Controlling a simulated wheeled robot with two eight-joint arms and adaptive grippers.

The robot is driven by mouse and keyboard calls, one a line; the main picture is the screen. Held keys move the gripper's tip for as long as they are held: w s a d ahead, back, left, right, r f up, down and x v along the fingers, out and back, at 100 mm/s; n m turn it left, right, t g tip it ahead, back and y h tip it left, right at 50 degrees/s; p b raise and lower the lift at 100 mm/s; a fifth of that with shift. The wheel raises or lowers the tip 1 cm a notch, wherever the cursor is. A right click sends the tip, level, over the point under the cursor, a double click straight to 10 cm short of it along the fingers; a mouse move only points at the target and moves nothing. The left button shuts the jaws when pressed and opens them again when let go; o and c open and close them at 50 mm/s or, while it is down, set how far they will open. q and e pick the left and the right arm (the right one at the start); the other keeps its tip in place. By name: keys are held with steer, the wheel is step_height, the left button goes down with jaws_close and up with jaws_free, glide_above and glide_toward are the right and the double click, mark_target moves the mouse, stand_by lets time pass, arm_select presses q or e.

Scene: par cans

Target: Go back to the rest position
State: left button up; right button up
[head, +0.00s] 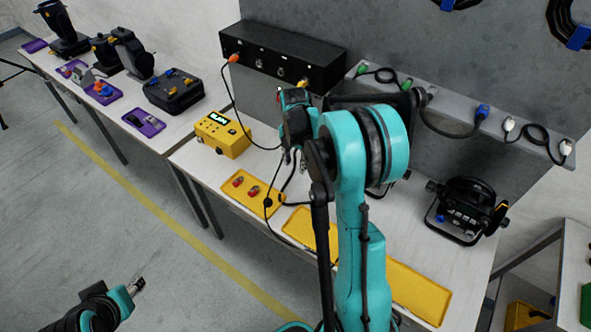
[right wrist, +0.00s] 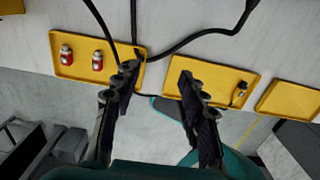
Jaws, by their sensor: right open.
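My right gripper (head: 290,157) hangs over the table, partly hidden by its own teal arm in the head view. In the right wrist view its two fingers (right wrist: 158,75) are spread apart with nothing between them, above the yellow trays. My left gripper (head: 137,286) is at the lower left of the head view, over the floor and away from the tables. It is small there, and I cannot tell whether its fingers are apart. I see nothing held in it.
A yellow tray (right wrist: 75,73) holds two red-and-white pieces. Another yellow tray (right wrist: 212,91) holds a small black connector. A yellow tester (head: 222,134), a black box (head: 282,56) with cables and a black lamp-like device (head: 466,210) stand nearby.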

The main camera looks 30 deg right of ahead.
steer(key=shift+s+a+f, duration=0.2)
steer(key=shift+s+f, duration=0.15)
steer(key=s+a+r+m+t+b, duration=0.4)
steer(key=s+a+r+m+b, duration=0.15)
steer(key=s+a+m, duration=0.45)
steer(key=s+a+f+m+t+b, duration=0.2)
steer(key=s+a+m, duration=0.5)
steer(key=m, duration=0.5)
steer(key=shift+s+a+t, duration=0.4)
steer(key=shift+s+t, duration=0.1)
steer(key=shift+t, duration=0.1)
